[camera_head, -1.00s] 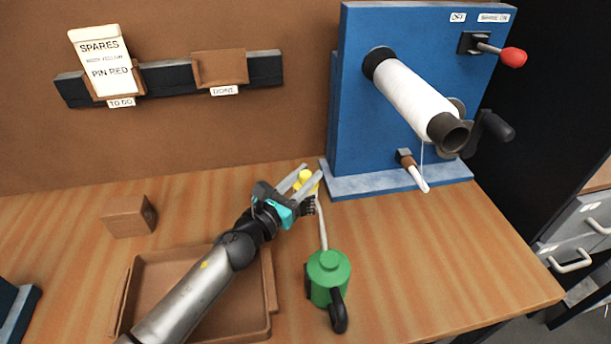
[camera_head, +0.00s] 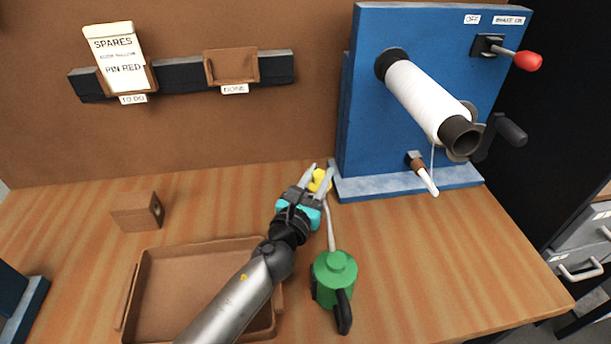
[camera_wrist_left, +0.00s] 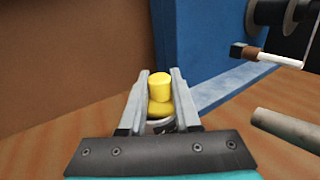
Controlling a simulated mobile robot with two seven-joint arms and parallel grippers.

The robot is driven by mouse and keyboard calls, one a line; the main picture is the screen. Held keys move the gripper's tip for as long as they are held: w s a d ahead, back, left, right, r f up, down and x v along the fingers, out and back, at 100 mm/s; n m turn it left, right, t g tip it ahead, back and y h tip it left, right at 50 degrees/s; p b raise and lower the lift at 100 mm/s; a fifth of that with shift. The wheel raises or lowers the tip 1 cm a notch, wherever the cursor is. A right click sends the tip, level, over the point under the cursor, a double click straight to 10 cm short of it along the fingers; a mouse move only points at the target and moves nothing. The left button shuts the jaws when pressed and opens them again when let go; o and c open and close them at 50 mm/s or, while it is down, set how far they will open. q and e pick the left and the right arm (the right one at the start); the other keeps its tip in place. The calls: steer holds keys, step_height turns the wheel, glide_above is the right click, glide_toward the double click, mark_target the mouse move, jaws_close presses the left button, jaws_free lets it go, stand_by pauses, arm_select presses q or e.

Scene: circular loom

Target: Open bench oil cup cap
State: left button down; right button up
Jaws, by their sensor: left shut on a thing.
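The oil cup's yellow cap (camera_head: 318,181) is at the back of the bench, by the left foot of the blue machine. It also shows in the left wrist view as a yellow knob (camera_wrist_left: 159,88) over a wider yellow part, with a dark and grey piece below. My left gripper (camera_head: 321,174) is shut on the yellow cap, one finger on each side. In the left wrist view the fingers (camera_wrist_left: 160,92) flank the knob. Most of the cup under the cap is hidden by my gripper. My right gripper is not in view.
A green oil can (camera_head: 335,272) with a long spout (camera_head: 331,228) stands just right of my left arm. A brown tray (camera_head: 145,300) lies under the arm, and a small brown block (camera_head: 137,211) stands left. The blue machine (camera_head: 365,120) rises close behind. The bench's right side is clear.

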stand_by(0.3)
arm_select(q)
steer(key=c, duration=0.6)
jaws_free()
steer(key=v, duration=1.5)
steer(key=shift+s+d, duration=0.1)
steer(key=shift+s, duration=0.1)
